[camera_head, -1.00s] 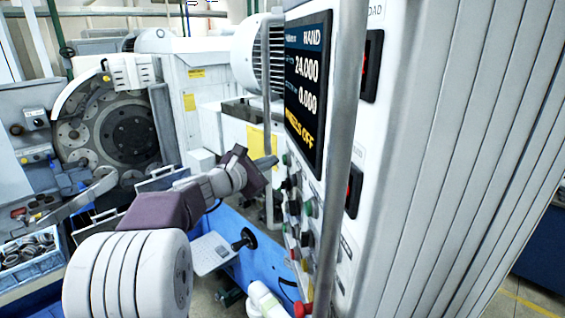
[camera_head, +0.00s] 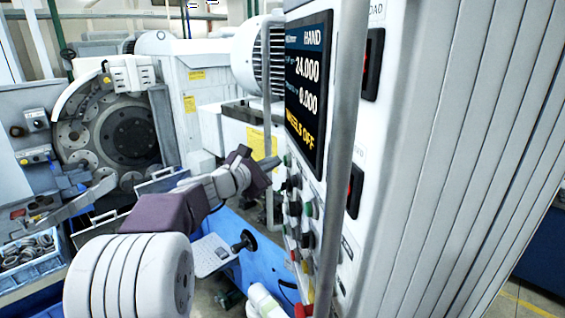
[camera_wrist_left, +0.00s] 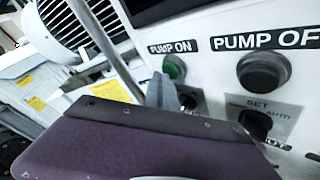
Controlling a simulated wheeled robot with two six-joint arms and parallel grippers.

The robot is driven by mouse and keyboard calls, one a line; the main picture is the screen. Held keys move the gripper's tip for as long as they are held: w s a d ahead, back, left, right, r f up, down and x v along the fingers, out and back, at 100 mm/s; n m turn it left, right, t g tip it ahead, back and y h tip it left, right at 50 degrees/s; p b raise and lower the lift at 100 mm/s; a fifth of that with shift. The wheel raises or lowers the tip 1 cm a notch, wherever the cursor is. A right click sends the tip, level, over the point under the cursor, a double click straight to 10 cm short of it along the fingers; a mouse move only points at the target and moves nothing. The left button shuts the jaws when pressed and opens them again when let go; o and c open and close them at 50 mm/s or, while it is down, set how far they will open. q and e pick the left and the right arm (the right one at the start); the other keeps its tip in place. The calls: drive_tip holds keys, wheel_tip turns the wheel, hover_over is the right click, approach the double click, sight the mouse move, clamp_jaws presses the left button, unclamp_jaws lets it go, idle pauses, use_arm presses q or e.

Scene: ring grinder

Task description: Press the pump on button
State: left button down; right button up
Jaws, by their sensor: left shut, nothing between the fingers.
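The green pump on button (camera_wrist_left: 174,66) sits under its "PUMP ON" label in the left wrist view. In the head view it looks like the green button (camera_head: 287,160) at the top of the button rows. My left gripper (camera_head: 271,162) is shut and empty, its tips pointing at the panel beside that button. In the left wrist view the closed fingers (camera_wrist_left: 162,92) stand just below the green button and overlap its lower edge; I cannot tell whether they touch it.
The black pump off button (camera_wrist_left: 264,72) is to the right of the green one, with a set/auto switch (camera_wrist_left: 256,124) below. A vertical grey bar (camera_head: 345,150) runs in front of the control panel. The screen (camera_head: 307,90) reads "WHEELS OFF".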

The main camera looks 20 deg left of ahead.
use_arm(q)
drive_tip(key=shift+w+d, duration=0.15)
drive_tip(key=shift+d, duration=0.05)
idle(0.6)
drive_tip(key=shift+s+a, duration=0.5)
drive_tip(key=shift+a, duration=0.15)
drive_tip(key=s+a, duration=0.1)
drive_tip(key=a, duration=0.1)
drive_tip(key=s+a, duration=0.2)
drive_tip(key=shift+a+b, duration=0.1)
drive_tip(key=shift+b, duration=0.2)
drive_tip(key=shift+w, duration=0.1)
idle(0.5)
